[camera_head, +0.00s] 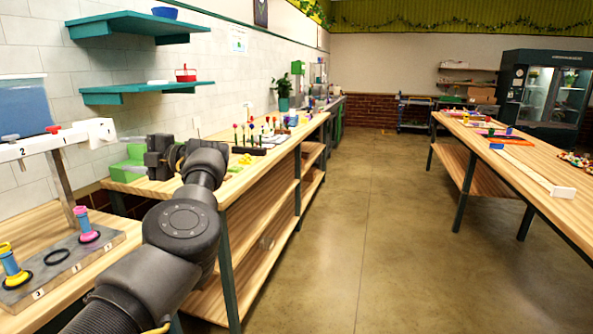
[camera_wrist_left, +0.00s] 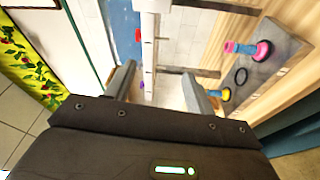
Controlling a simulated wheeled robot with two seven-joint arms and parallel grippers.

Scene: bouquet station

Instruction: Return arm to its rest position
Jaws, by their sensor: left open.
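My left arm (camera_head: 182,225) reaches in from the lower left of the head view, with its gripper (camera_head: 156,158) over the near end of the long wooden bench. In the left wrist view the two fingers of my left gripper (camera_wrist_left: 157,76) stand wide apart. Nothing is held between them. Behind them show the white numbered rail and the grey peg board. My right gripper is in neither view.
A grey board (camera_head: 62,262) with pink and yellow pieces sits at the left, under a white numbered rail (camera_head: 68,137). A green box (camera_head: 128,168) lies close to the gripper. Teal shelves (camera_head: 140,93) hang above. The floor aisle (camera_head: 370,200) is clear.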

